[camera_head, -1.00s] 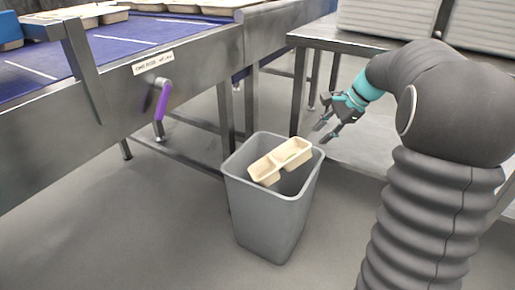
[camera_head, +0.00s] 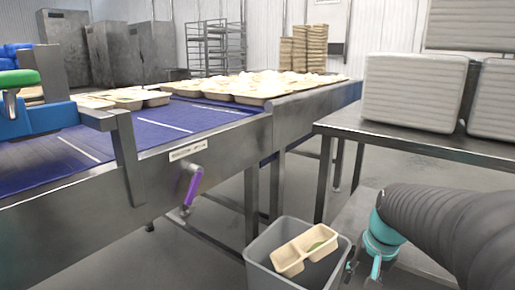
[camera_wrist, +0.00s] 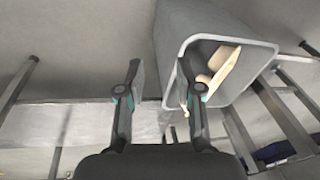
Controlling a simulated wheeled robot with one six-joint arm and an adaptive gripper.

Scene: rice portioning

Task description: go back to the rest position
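My gripper (camera_wrist: 165,85) is open and empty in the wrist view, its two fingers well apart. In the head view only part of it shows near the bottom, at the right side of the grey bin. My arm comes in from the right edge. The grey bin (camera_head: 262,268) stands on the floor, cut off by the bottom of the head view. A beige tray (camera_head: 290,262) with compartments and a bit of green in it lies tilted inside the bin. The bin (camera_wrist: 172,50) and the tray in it also show in the wrist view.
A conveyor (camera_head: 100,185) with a blue belt carries several filled trays (camera_head: 262,88). A purple handle (camera_head: 193,185) sticks out from its side. A metal table (camera_head: 420,142) at right bears pale boxes (camera_head: 412,92). Racks and cabinets stand at the back.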

